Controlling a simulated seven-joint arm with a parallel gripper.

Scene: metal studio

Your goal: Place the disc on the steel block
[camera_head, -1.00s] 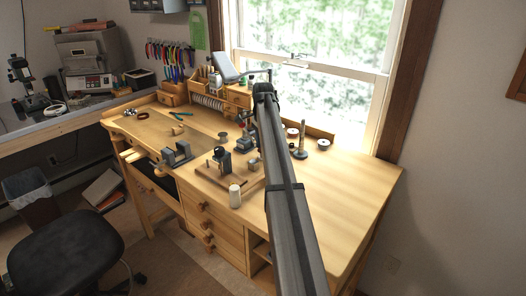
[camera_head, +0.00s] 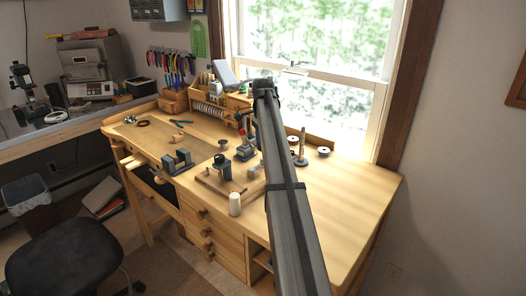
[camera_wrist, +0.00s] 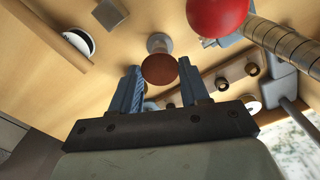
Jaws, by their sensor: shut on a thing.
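In the wrist view, a reddish-brown disc (camera_wrist: 159,69) sits between the tips of my gripper (camera_wrist: 161,86), whose two grey-blue fingers are shut on it. It is hidden in the head view, where my arm's dark links cover the middle of the bench. In the wrist view, a small dark grey square block (camera_wrist: 110,13), probably the steel block, lies on the wood, up and left of the disc and apart from it. I cannot pick it out for certain in the head view.
A pale spool-shaped piece (camera_wrist: 160,43) stands just beyond the disc. A red ball (camera_wrist: 217,15) and a ringed metal rod (camera_wrist: 283,40) are close on the right. In the head view, a vise (camera_head: 178,161) and a white cylinder (camera_head: 235,204) stand left of my arm. The right bench top is clear.

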